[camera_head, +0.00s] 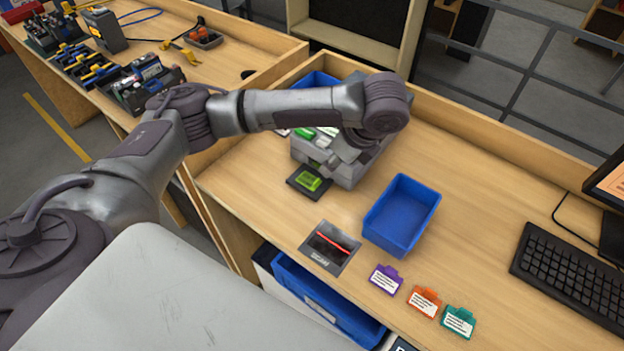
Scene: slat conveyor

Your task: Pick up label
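Three label tags lie in a row near the table's front edge: a purple label (386,279), an orange label (424,301) and a teal label (459,321), each with a white printed face. My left arm reaches in from the left, and my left gripper (356,138) points down over the machine, well away from the three labels. Its fingertips are hidden or unclear. My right gripper is out of view.
An empty blue bin (402,216) stands between the machine and the labels. A dark scanner plate (330,247) with a red line is set in the table. A keyboard (573,273) and a monitor (608,184) are at the right. The table behind the bin is clear.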

